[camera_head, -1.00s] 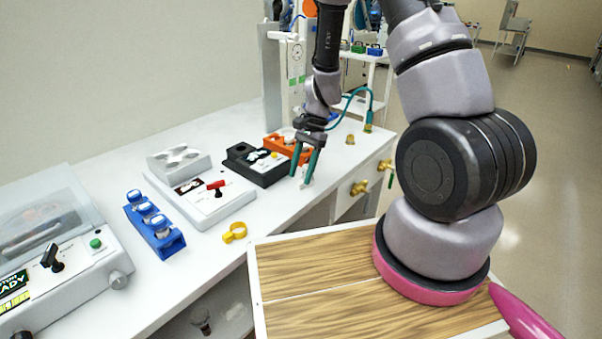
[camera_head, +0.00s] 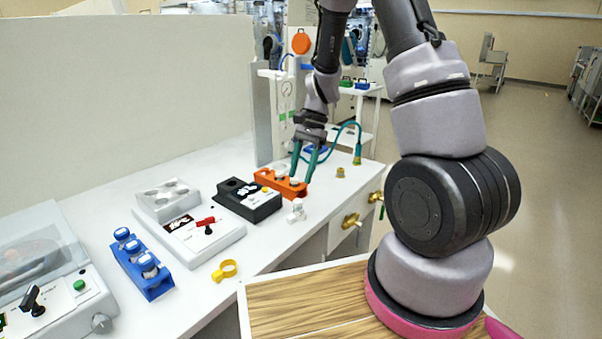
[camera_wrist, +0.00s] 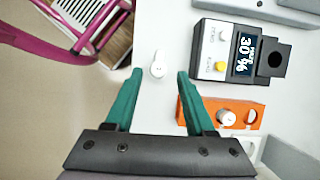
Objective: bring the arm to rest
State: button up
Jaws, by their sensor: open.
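My gripper (camera_head: 306,158) hangs over the white bench, pointing down, with its two green fingers apart. In the wrist view the fingers (camera_wrist: 157,92) are spread with nothing between their tips. A small white bottle-like item (camera_head: 297,211) stands on the bench in front of the gripper; in the wrist view it (camera_wrist: 158,65) lies just beyond the fingertips, clear of them.
A black device with a display (camera_head: 247,199), a white device with a red handle (camera_head: 196,236), a blue vial rack (camera_head: 143,264) and a yellow ring (camera_head: 224,270) stand along the bench (camera_head: 205,290). Brass knobs (camera_head: 350,220) stick out of its front. Open floor (camera_head: 545,200) lies right.

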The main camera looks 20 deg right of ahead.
jog(key=s+d+r+n+t, duration=0.1)
jog(key=s+r+n+t, duration=0.1)
jog(key=s+r, duration=0.3)
jog(key=s+d+r+n+t+h, duration=0.1)
jog(key=s+r+t, duration=0.3)
jog(key=r, duration=1)
jog(key=s+d+r+n+t, duration=0.3)
jog(key=s+r, duration=0.4)
jog(key=r, duration=0.3)
jog(key=shift+s+r+t+h, duration=0.15)
jog(key=shift+r+t+h, duration=0.05)
jog(key=shift+t+h, duration=0.2)
